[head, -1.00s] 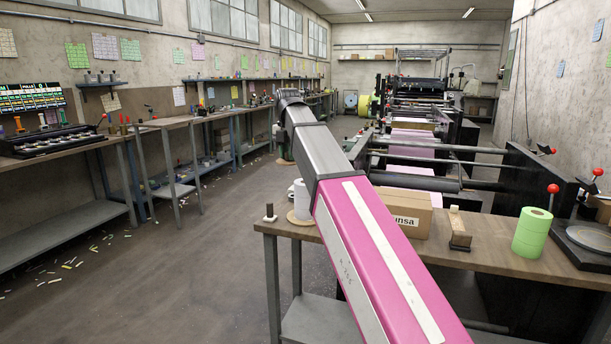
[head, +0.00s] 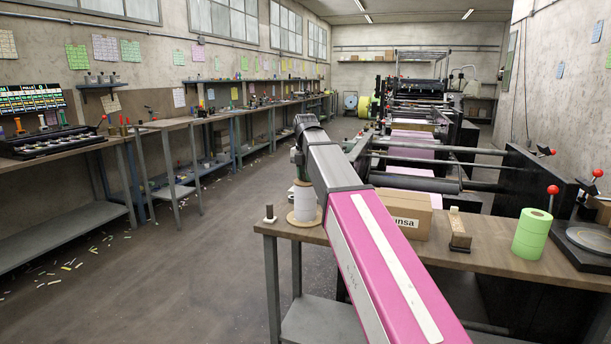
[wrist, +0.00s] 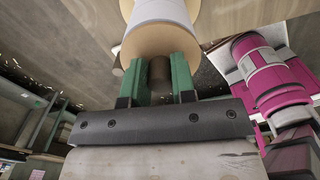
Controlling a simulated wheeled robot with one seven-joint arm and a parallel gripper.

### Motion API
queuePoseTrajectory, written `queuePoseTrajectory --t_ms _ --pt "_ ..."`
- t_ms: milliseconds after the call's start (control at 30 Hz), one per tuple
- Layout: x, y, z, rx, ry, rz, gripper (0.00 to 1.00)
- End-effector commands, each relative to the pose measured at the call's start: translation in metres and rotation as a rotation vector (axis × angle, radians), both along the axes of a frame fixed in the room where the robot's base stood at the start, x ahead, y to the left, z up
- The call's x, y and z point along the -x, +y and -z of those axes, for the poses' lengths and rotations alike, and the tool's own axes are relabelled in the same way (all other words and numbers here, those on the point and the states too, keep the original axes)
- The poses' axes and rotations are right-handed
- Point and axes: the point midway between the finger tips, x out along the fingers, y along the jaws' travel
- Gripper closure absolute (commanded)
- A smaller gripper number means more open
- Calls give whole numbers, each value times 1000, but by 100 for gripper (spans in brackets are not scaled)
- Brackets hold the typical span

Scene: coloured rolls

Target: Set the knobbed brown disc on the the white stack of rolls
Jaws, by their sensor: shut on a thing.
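The white stack of rolls (head: 305,204) stands upright on a tan round base (head: 292,219) near the left end of the wooden bench. My gripper (wrist: 160,70) has green fingers, shut on the dark knob of the brown disc (wrist: 160,43). The knob stands between the fingers and the disc lies just beyond their tips. The white stack also shows past the disc in the wrist view (wrist: 158,11). In the head view the gripper (head: 298,160) is directly above the stack, partly hidden by my arm. I cannot tell whether the disc touches the stack.
A small dark peg on a pale base (head: 269,213) stands left of the stack. A cardboard box (head: 405,213), a wooden block tool (head: 459,231) and a light green roll stack (head: 531,234) stand farther right on the bench (head: 490,258).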

Motion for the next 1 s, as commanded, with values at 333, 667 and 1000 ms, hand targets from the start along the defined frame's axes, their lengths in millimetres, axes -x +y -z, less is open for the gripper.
queuePoseTrajectory --t_ms 333,667,1000 --pt "0 0 2 0 0 0 50" --pt "0 0 0 0 0 0 50" --pt "-2 0 -51 -1 -3 0 50"
